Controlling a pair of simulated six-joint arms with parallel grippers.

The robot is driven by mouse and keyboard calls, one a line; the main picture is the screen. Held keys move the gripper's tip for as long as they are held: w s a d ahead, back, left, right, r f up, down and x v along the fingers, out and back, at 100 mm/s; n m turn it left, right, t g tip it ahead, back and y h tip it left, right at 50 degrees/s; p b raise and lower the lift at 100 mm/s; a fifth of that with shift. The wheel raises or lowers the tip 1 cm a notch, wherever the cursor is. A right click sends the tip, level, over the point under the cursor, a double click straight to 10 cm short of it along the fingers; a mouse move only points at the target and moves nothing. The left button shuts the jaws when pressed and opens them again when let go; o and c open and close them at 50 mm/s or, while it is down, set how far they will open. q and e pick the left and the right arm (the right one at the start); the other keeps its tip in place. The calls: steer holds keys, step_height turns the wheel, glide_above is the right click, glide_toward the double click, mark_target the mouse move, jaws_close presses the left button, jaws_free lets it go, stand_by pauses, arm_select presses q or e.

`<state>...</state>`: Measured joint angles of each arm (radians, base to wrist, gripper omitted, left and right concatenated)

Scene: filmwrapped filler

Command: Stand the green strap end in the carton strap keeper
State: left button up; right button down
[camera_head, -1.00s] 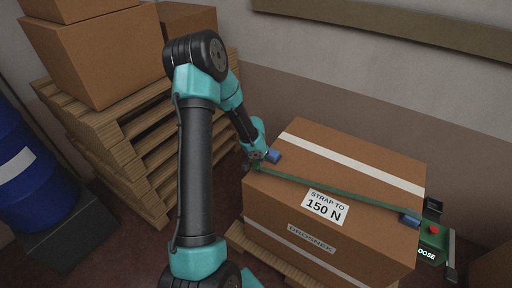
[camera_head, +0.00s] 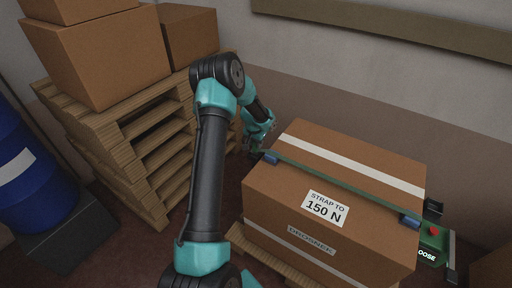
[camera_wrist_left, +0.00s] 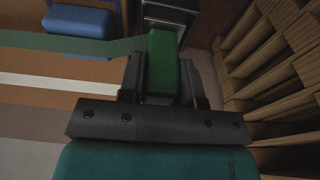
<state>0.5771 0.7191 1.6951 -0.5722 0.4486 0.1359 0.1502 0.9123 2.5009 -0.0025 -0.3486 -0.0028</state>
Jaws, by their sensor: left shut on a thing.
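A green strap (camera_head: 340,183) runs across the top of the brown carton (camera_head: 260,200), between a blue corner block (camera_head: 271,158) at its left edge and another blue block (camera_head: 410,222) at its right. My left gripper (camera_head: 257,143) is just past the carton's left edge. In the left wrist view my left gripper (camera_wrist_left: 163,85) is shut on the green strap end (camera_wrist_left: 163,62), which sits between its fingers. The near blue block (camera_wrist_left: 80,21) lies left of it. A grey metallic part (camera_wrist_left: 172,15) is just beyond the strap end; I cannot tell whether it is the keeper.
A green box with a red button (camera_head: 432,237) stands at the carton's right end. Stacked pallets (camera_head: 140,150) with cartons stand on the left, close to my left arm. A blue drum (camera_head: 30,170) is at far left. The wall is behind.

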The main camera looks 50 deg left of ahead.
arm_select(q)
steer(key=shift+w+a, duration=0.35)
steer(key=shift+a, duration=0.1)
steer(key=shift+f, duration=1.8)
steer(key=shift+f, duration=0.1)
steer(key=o, duration=1)
steer(key=r, duration=0.4)
steer(key=s+r, duration=0.1)
steer(key=r, duration=0.7)
steer(key=shift+s+d, duration=0.25)
steer(key=shift+s, duration=0.15)
